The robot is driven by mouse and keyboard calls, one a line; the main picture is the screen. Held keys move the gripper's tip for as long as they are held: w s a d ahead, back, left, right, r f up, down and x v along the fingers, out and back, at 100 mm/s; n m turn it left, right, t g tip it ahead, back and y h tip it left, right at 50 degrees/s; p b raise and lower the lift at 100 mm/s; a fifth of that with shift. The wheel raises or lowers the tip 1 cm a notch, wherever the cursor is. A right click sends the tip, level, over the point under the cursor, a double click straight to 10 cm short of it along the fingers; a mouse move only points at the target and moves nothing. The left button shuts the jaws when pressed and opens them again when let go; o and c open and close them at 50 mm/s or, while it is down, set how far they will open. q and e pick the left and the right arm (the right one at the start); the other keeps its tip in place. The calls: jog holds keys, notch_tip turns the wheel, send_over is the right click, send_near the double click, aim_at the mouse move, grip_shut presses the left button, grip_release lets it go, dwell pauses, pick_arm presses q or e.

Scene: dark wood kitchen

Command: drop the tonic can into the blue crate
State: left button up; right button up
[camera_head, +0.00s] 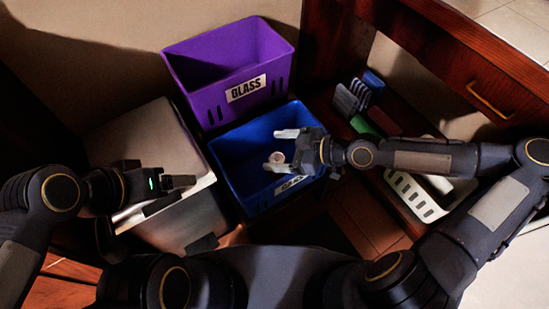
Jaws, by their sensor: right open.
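The blue crate (231,178) stands on the floor in the middle, its label partly hidden by my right gripper. My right gripper (277,150) is over the crate's right part, its two pale fingers open and pointing left. A small round pale and reddish thing (277,156), perhaps the end of the tonic can, shows between the fingertips. I cannot tell how far below the fingers it is, or whether it touches one. My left gripper (190,181) is above the metal bin at left, away from the crate; its finger gap is not clear.
A purple crate (183,76) labelled GLASS stands behind the blue one. A metal bin (150,135) stands at left. Brushes (352,96) and a white basket (408,198) lie to the right, by a wooden cabinet with a drawer (470,80).

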jog(key=s+r, duration=0.2)
jog(key=s, duration=0.4)
jog(key=shift+r+p, duration=0.3)
jog(key=shift+p, duration=0.15)
jog(key=shift+w, duration=0.1)
jog(key=s+d+f+m+h, duration=0.1)
jog(key=d+f+m+h, duration=0.25)
jog(key=d+h, duration=0.65)
jog(key=s+d+r+m+h, duration=0.1)
jog(key=s+d+r+m, duration=0.1)
jog(key=d+r+m, duration=0.55)
jog(key=s+d+r+m+t+y, duration=0.2)
jog(key=s+d+r+m, duration=0.1)
jog(key=s+r+m, duration=0.4)
notch_tip(320, 180, up, 29)
jog(key=n+p, duration=0.1)
jog(key=p, duration=2.7)
jog(key=shift+s+a, duration=0.15)
jog(key=shift+s, duration=0.1)
